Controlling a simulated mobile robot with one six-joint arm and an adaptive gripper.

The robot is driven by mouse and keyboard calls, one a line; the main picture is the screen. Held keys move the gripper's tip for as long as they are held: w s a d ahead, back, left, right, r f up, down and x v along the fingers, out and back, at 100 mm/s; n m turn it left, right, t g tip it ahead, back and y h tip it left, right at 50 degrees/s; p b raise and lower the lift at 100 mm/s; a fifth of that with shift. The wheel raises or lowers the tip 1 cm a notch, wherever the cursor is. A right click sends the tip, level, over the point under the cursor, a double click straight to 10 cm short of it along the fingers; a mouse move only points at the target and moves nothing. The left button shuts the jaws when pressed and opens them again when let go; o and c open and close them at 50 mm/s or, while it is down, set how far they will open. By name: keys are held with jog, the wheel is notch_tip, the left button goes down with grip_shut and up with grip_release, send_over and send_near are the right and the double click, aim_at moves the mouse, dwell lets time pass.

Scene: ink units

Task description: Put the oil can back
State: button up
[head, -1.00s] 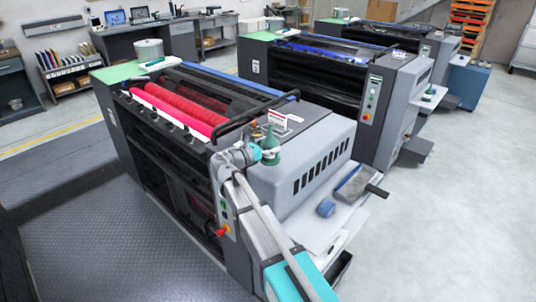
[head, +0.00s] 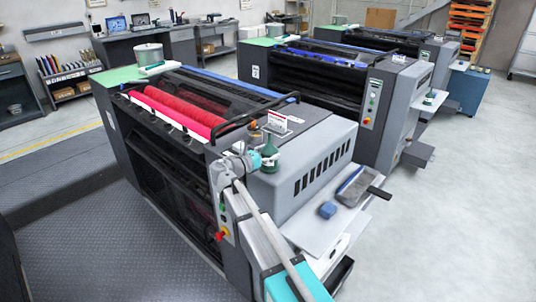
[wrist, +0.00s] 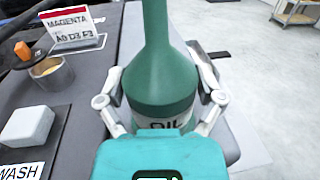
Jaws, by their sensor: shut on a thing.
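The green oil can (head: 270,158) is upright at the near right end of the nearest press. In the wrist view the oil can (wrist: 158,75) fills the middle, with its spout pointing up and a pale label lettered OIL partly hidden. My gripper (wrist: 160,104) is shut on it, one finger on each side of the body. In the head view my gripper (head: 256,163) is at the can's left side. The can's base is hidden, so I cannot tell whether it touches the press top.
A MAGENTA sign (wrist: 70,24), an open tin (wrist: 50,76) with an orange-topped tool and a white block (wrist: 28,126) by a WASH label are left of the can. Another green can (head: 430,97) stands by the second press.

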jog(key=shift+f, duration=0.15)
jog(key=o, duration=1)
jog(key=shift+o, duration=0.2)
jog(key=shift+r, duration=0.2)
jog(key=v, duration=1.2)
jog(key=shift+s, duration=0.1)
